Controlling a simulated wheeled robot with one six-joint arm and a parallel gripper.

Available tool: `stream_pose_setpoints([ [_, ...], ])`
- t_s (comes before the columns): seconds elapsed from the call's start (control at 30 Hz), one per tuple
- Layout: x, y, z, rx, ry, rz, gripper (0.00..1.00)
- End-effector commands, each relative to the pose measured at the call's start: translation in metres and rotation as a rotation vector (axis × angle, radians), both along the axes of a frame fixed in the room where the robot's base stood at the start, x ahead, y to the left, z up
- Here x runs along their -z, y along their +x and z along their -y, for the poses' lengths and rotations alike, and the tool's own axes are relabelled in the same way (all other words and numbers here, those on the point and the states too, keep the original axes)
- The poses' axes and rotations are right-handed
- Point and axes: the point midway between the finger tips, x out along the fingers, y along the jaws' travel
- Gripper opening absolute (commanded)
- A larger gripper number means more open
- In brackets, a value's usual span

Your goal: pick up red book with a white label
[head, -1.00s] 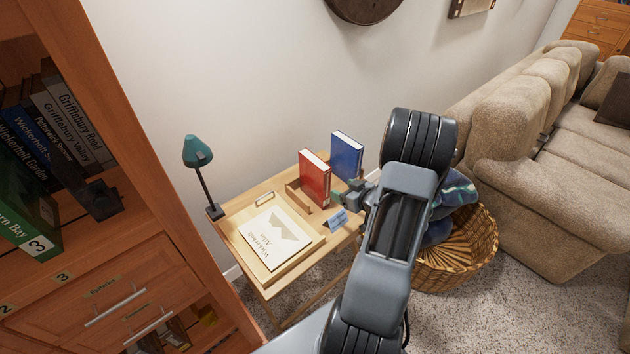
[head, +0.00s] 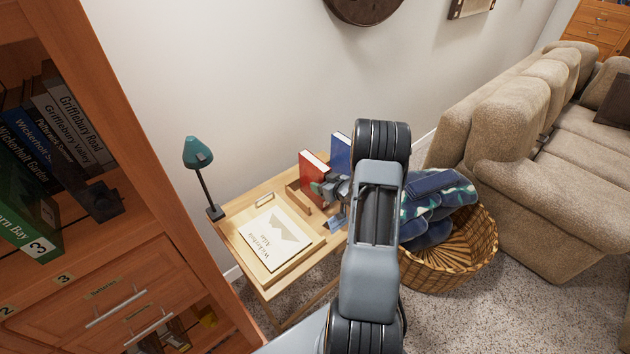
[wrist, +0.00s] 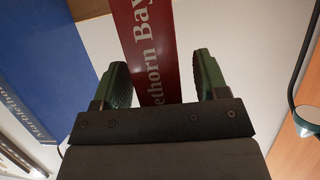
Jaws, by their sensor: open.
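The red book (head: 309,163) stands upright on the small wooden desk, partly hidden behind my gripper. In the wrist view its red spine (wrist: 149,45) with white lettering ending in "ethorn Bay" shows between my two fingers. The white label cannot be made out now. My gripper (head: 322,187) is at the book's front, its jaws open. In the wrist view the green-padded fingers of my gripper (wrist: 160,78) are on either side of the spine's line, with a gap visible on both sides. I cannot tell how deep they reach.
A blue book (head: 341,148) stands close beside the red one and shows left in the wrist view (wrist: 42,70). A basket (head: 470,262) stands right.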

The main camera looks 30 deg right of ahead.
Motion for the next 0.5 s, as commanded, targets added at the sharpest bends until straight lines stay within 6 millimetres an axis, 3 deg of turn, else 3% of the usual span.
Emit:
stream_pose_setpoints([
  [0.23,0.0008,0.0016,-0.0004,0.0,0.0,0.0,0.67],
  [0.5,0.0006,0.0015,-0.0003,0.0,0.0,0.0,0.42],
])
